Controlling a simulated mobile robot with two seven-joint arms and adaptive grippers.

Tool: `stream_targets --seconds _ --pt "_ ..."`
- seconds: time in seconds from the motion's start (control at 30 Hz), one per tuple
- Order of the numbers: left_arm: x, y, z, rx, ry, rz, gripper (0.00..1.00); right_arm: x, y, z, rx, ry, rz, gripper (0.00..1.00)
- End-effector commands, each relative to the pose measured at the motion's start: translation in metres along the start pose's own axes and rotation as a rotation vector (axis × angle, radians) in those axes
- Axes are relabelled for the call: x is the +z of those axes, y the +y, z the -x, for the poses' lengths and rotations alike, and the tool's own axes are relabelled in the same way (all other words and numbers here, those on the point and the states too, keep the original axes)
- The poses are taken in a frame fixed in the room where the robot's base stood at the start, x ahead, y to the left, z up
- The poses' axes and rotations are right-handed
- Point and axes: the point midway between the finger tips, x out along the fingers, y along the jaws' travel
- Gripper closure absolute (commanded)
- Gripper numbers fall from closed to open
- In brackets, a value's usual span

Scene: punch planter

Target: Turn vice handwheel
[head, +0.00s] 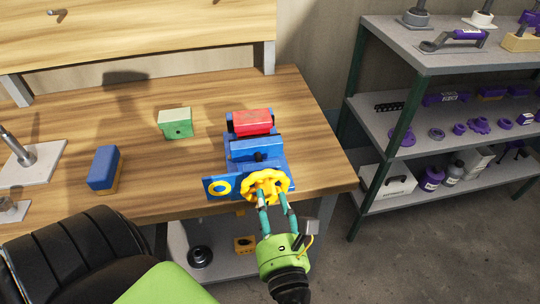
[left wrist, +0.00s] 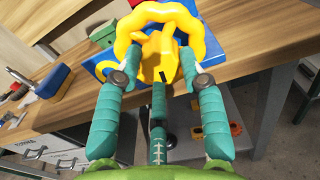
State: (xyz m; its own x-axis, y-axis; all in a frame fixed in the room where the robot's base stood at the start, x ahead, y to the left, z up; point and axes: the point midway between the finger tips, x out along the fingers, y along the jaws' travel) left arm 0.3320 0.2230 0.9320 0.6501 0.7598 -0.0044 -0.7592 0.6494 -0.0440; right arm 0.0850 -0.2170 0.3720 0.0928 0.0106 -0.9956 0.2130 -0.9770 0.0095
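A blue vice (head: 258,150) stands at the front edge of the wooden workbench, with a red block (head: 252,122) at its far end. Its yellow handwheel (head: 266,184) faces me at the front; the wheel also fills the top of the left wrist view (left wrist: 160,45). My left gripper (head: 276,199), green with teal fingers, is at the wheel. Its fingers are apart, with the two outer tips at opposite sides of the rim and a third finger below the hub. Whether the tips touch the wheel I cannot tell. My right gripper is not in view.
A blue plate with a yellow ring (head: 220,187) is left of the wheel. A green block (head: 175,122) and a blue block (head: 104,167) stand on the workbench (head: 200,95). A loaded shelf rack (head: 425,75) stands at right. A lower shelf is under the bench.

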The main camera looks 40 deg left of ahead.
Motion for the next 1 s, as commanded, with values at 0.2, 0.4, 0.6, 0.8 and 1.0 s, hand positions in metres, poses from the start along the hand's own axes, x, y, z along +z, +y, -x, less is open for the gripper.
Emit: stream_targets --seconds 0.2,0.4,0.6,0.8,1.0 --pt "0.003 0.0 -0.001 0.001 -0.008 -0.015 0.92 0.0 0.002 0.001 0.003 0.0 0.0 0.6" --pt "0.004 0.0 -0.001 0.004 -0.009 -0.099 0.92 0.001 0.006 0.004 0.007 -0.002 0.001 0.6" --pt "0.006 0.0 -0.001 0.004 -0.011 -0.241 0.92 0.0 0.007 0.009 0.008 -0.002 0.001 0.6" --pt "0.006 -0.001 -0.001 0.005 -0.01 -0.391 0.92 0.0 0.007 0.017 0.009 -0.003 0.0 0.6" --pt "0.007 -0.001 -0.001 0.004 -0.013 -0.511 0.92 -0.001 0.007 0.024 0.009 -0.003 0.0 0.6"
